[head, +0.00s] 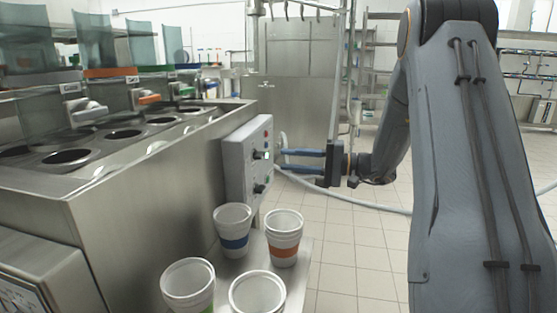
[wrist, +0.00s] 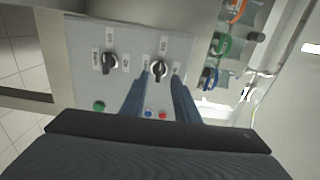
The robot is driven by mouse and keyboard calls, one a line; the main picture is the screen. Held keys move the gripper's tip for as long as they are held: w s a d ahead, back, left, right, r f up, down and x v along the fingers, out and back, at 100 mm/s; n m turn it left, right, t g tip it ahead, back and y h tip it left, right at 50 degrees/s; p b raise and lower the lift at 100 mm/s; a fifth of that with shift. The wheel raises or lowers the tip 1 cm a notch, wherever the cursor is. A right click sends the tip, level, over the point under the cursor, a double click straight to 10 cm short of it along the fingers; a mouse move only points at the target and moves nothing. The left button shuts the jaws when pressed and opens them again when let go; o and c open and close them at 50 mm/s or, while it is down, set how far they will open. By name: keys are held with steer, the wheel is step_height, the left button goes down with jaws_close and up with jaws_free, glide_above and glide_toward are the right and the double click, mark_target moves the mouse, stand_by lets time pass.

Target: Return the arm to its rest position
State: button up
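My gripper (head: 281,160) is at the middle of the head view, with its two blue fingers pointing left at a grey control box (head: 236,172). The fingers are apart with nothing between them, so it is open. In the wrist view the fingertips (wrist: 161,77) lie in front of a dark knob (wrist: 160,70) on the box. In the head view a small gap shows between the tips and the box. My arm bends down from the upper right and reaches left.
Several white cups, one with a blue band (head: 233,242) and one with an orange band (head: 284,252), stand on a low shelf below the box. A steel counter (head: 150,215) with round wells fills the left. A pale hose (head: 380,206) crosses the tiled floor.

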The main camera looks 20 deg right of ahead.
steer(key=s+a+g+h+p, duration=0.1)
steer(key=s+a+g+p, duration=0.1)
steer(key=s, duration=0.4)
steer(key=s+a+n+g+h+p, duration=0.1)
steer(key=s+a+g+h+p, duration=0.1)
steer(key=s+a, duration=0.4)
steer(key=s+a+g+h+p, duration=0.2)
steer(key=s+a+g+p, duration=0.2)
steer(key=s+p, duration=0.1)
steer(key=shift+s+a, duration=0.1)
steer(key=shift+s, duration=0.6)
steer(key=s+d+r+n+h+p, duration=0.2)
steer(key=s+h+p, duration=0.3)
steer(key=s, duration=0.4)
steer(key=s+d+r+n+g+h+p, duration=0.1)
steer(key=s+d+r+n+h+p, duration=0.1)
steer(key=s+r+h+p, duration=0.2)
steer(key=shift+s+d+n+h+p, duration=0.35)
steer(key=shift+s+h+p, duration=0.45)
steer(key=shift+s+p, duration=1.7)
steer(key=shift+s+r+b, duration=0.1)
steer(key=shift+s+b, duration=0.6)
steer(key=shift+b, duration=0.05)
